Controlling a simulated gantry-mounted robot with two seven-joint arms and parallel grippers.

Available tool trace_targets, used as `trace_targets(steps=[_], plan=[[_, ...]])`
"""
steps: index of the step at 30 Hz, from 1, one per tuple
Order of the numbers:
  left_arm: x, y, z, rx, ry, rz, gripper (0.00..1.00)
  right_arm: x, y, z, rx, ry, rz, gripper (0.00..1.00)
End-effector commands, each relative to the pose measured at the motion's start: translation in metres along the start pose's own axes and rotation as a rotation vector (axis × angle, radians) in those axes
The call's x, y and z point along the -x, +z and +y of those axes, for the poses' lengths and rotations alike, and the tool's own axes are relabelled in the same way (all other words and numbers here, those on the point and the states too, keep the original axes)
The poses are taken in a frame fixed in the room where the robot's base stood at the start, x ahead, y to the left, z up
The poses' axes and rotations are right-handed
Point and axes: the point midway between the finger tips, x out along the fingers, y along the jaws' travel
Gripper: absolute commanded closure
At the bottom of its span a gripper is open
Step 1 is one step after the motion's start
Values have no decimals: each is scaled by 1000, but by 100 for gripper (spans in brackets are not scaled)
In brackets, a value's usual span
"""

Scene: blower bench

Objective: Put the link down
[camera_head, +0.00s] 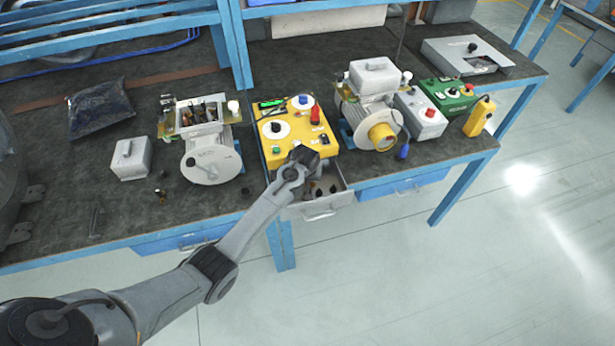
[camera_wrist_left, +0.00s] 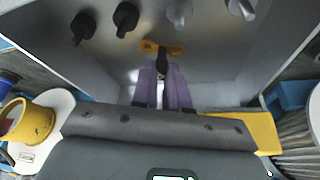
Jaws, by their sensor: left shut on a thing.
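The link (camera_wrist_left: 163,48), a small brass-coloured strip with a rounded eye at each end, lies across the fingertips of my left gripper (camera_wrist_left: 163,75). The gripper is shut on it. In the head view my left gripper (camera_head: 305,160) is over the open drawer (camera_head: 323,211) at the bench front, and it hides the link there. In the wrist view the grey drawer (camera_wrist_left: 225,60) is below the fingers. I cannot tell whether the link touches its floor. My right gripper is in neither view.
Two black-capped parts (camera_wrist_left: 125,17) and two pale ones (camera_wrist_left: 178,12) sit along the drawer. The yellow control box (camera_head: 290,120) stands behind. An open-topped motor (camera_head: 212,160) and a grey lid (camera_head: 130,158) are left; another motor (camera_head: 372,115) is right.

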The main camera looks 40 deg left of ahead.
Motion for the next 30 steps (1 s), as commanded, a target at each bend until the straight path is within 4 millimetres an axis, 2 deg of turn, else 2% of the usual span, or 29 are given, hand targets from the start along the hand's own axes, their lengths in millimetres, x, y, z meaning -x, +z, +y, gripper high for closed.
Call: trace_targets(steps=[10,11,15,26,30], plan=[[-6,2,0,1,0,0,100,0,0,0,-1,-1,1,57],[-6,2,0,1,0,0,83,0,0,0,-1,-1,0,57],[-6,2,0,1,0,0,62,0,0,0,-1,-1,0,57],[-4,1,0,1,0,1,61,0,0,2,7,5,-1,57],[9,-1,0,0,0,2,61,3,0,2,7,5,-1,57]])
